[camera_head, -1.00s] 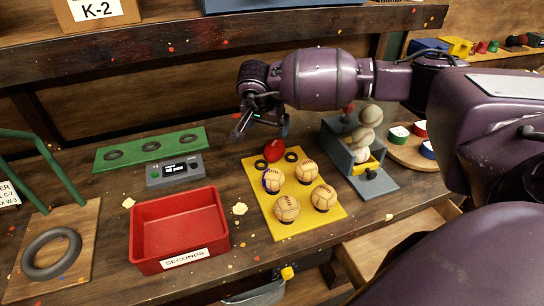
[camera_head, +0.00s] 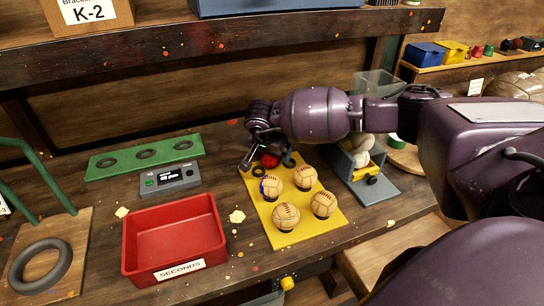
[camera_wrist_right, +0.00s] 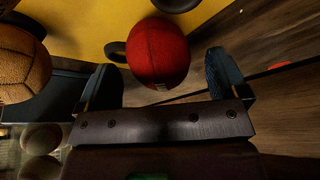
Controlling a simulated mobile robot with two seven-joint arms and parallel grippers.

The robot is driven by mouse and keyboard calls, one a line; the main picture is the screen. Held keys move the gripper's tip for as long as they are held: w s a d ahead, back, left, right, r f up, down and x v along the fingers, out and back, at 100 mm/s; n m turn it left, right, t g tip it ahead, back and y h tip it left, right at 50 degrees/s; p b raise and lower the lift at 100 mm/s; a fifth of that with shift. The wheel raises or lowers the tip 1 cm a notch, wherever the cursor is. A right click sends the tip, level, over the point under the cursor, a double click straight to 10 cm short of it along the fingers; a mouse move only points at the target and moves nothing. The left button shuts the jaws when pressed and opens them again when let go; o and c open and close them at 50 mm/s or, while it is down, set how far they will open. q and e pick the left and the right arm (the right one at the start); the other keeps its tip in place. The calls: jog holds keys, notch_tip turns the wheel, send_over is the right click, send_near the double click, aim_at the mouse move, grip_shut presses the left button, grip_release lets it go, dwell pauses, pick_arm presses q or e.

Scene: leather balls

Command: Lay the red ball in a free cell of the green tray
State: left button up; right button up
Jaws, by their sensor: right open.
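The red ball (camera_head: 270,160) sits at the far end of the yellow tray (camera_head: 262,231), partly hidden by my right gripper (camera_head: 267,164). In the right wrist view the red ball (camera_wrist_right: 158,52) lies just ahead of and between the two spread fingers of my open right gripper (camera_wrist_right: 163,78), with a gap on each side. The green tray (camera_head: 109,171) lies at the back left, with three dark rings marking its cells; no ball shows in them. My left gripper is out of view.
Several tan balls (camera_head: 285,217) stand on the yellow tray. A red bin (camera_head: 172,277) labelled SECONDS and a grey display box (camera_head: 170,180) lie left of it. A grey ball dispenser (camera_head: 377,188) stands to the right. A shelf (camera_head: 150,67) spans the back.

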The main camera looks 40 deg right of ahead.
jog(key=shift+x, duration=1)
jog(key=shift+a, duration=0.1)
jog(key=c, duration=1.1)
notch_tip(320, 180, up, 20)
jog(key=shift+p, duration=0.3)
